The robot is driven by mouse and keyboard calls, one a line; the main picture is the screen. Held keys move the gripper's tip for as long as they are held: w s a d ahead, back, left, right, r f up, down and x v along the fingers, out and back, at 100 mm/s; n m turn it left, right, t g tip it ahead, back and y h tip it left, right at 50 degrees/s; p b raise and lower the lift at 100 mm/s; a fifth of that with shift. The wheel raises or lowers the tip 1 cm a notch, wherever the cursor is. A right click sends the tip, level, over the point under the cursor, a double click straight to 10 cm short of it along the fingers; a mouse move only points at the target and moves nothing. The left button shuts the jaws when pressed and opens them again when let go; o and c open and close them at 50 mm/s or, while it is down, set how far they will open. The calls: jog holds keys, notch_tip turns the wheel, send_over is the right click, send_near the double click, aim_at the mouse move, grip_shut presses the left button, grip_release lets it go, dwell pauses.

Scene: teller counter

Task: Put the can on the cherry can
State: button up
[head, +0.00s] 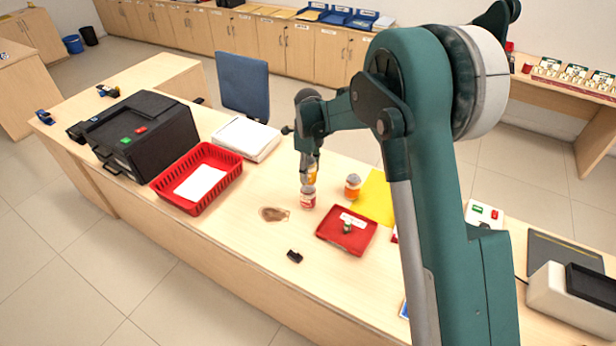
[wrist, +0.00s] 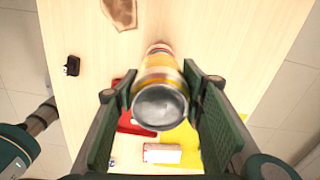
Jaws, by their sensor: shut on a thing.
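My gripper (head: 310,168) is shut on a can with a yellow-orange label (head: 312,176), upright in the head view. In the wrist view the held can (wrist: 160,103) shows its silver end between the fingers. A red and white can (head: 308,198), which looks like the cherry can, stands on the counter directly below it. A sliver of that can shows past the held can in the wrist view (wrist: 160,47). I cannot tell whether the two cans touch. Another can with an orange and white label (head: 352,187) stands to the right, apart from them.
A red tray (head: 330,239) holding a small object stands right of the cans, near a yellow sheet (head: 377,201). A brown patch (head: 275,214) and a small black object (head: 294,257) lie left and in front. A red basket (head: 213,185) is further left.

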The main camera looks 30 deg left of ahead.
jog(key=shift+f, duration=1.5)
jog(key=shift+f, duration=0.15)
jog(key=o, duration=1.1)
jog(key=shift+r, duration=0.2)
notch_tip(320, 180, up, 12)
jog(key=shift+f, duration=0.1)
